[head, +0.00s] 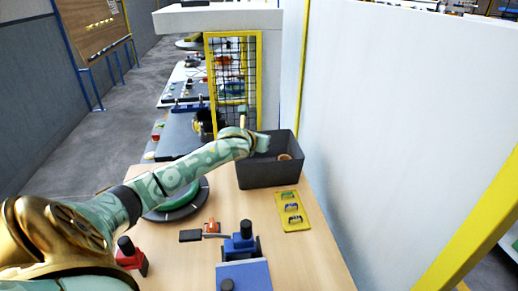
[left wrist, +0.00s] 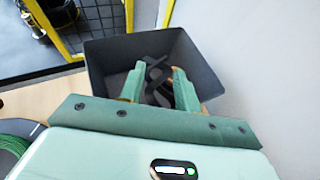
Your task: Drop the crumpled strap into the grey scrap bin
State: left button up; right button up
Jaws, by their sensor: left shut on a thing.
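The grey scrap bin (head: 268,176) stands at the far end of the wooden table, open at the top. My left gripper (head: 264,143) reaches over its left part. In the left wrist view the bin (left wrist: 101,62) surrounds the fingers of my left gripper (left wrist: 158,88). They are shut on the crumpled strap (left wrist: 157,73), a dark looped band, which hangs over the bin's inside. How far the strap is above the bin floor cannot be told. The strap is hidden in the head view. My right gripper is not in view.
A round dark turntable with a green coil (head: 178,203) lies left of the bin. A yellow tray (head: 292,211) with small parts is in front of it. A blue tool (head: 241,246) and a red block (head: 130,258) stand nearer. A white wall (head: 385,130) borders the right side.

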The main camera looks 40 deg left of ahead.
pick_arm(q)
notch_tip(320, 180, down, 3)
jog(key=shift+d+f+b, duration=0.1)
jog(key=shift+b, duration=0.3)
jog(key=o, duration=1)
jog(key=shift+c, duration=0.2)
jog(key=shift+s+r, duration=0.1)
jog(key=shift+r, duration=0.15)
jog(key=p+v, duration=0.4)
jog(key=v, duration=0.7)
jog(key=shift+s, duration=0.4)
jog(key=shift+d+r, duration=0.1)
jog(key=shift+r, duration=0.05)
